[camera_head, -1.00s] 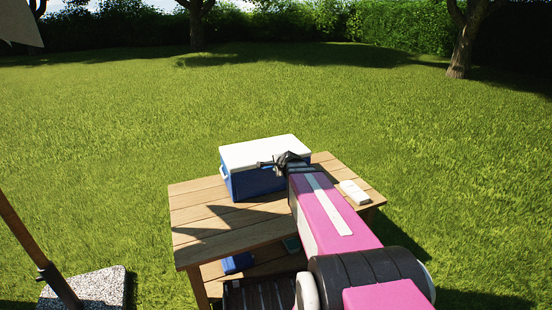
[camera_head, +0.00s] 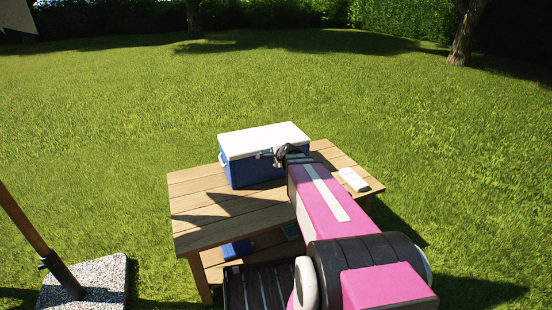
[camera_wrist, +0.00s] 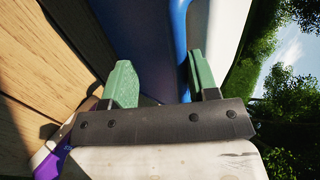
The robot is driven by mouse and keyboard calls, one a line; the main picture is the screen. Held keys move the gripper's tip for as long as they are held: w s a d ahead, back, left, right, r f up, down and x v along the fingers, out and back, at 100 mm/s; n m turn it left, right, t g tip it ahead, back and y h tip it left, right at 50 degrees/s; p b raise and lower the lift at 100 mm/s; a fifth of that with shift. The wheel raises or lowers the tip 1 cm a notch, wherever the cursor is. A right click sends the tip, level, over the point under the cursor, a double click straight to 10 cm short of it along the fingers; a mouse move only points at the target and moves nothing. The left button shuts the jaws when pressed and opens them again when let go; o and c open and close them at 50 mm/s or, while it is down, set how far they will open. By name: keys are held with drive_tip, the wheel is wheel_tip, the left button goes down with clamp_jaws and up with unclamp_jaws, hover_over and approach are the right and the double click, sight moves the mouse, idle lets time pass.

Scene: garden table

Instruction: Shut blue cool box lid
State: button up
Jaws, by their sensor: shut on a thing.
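The blue cool box (camera_head: 258,172) stands on the wooden table, and its white lid (camera_head: 262,139) lies flat on top with no visible gap. My gripper (camera_head: 275,155) is at the front of the box, near the lid's front edge. In the wrist view, the green fingers (camera_wrist: 162,85) are apart, with the blue wall of the box between and behind them. The right-hand finger is close to the seam between the blue body (camera_wrist: 155,30) and the white lid (camera_wrist: 215,35). Which part of the box is held cannot be told.
The table (camera_head: 225,228) has bare boards left of the box. A small white object (camera_head: 353,179) lies right of my arm. A blue item (camera_head: 237,249) is on the lower shelf. A pole (camera_head: 30,235) in a speckled base (camera_head: 100,285) stands at left. Open lawn surrounds everything.

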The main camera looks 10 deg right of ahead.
drive_tip(key=shift+s+f, duration=0.1)
drive_tip(key=shift+s, duration=0.05)
drive_tip(key=v, duration=1)
drive_tip(key=shift+s+r, duration=0.2)
drive_tip(key=shift+r, duration=0.2)
drive_tip(key=shift+f, duration=0.1)
drive_tip(key=s+a+f+n+g, duration=0.1)
drive_tip(key=s+f+n+g, duration=0.2)
drive_tip(key=s+f+n, duration=0.1)
drive_tip(key=s+a+f+n+g+h, duration=0.1)
drive_tip(key=s+a+f+n+g, duration=0.1)
drive_tip(key=s+f+n+g, duration=0.1)
drive_tip(key=s+a+f+n+g, duration=0.2)
drive_tip(key=s+f+n+g, duration=0.2)
drive_tip(key=s+f+n, duration=0.2)
drive_tip(key=shift+f+n+h, duration=0.4)
drive_tip(key=shift+f+n, duration=0.05)
drive_tip(key=shift+n, duration=0.65)
drive_tip(key=shift+s+f+n+g, duration=0.15)
drive_tip(key=shift+s+n+g, duration=0.15)
drive_tip(key=shift+s+g, duration=0.1)
drive_tip(key=shift+d, duration=0.1)
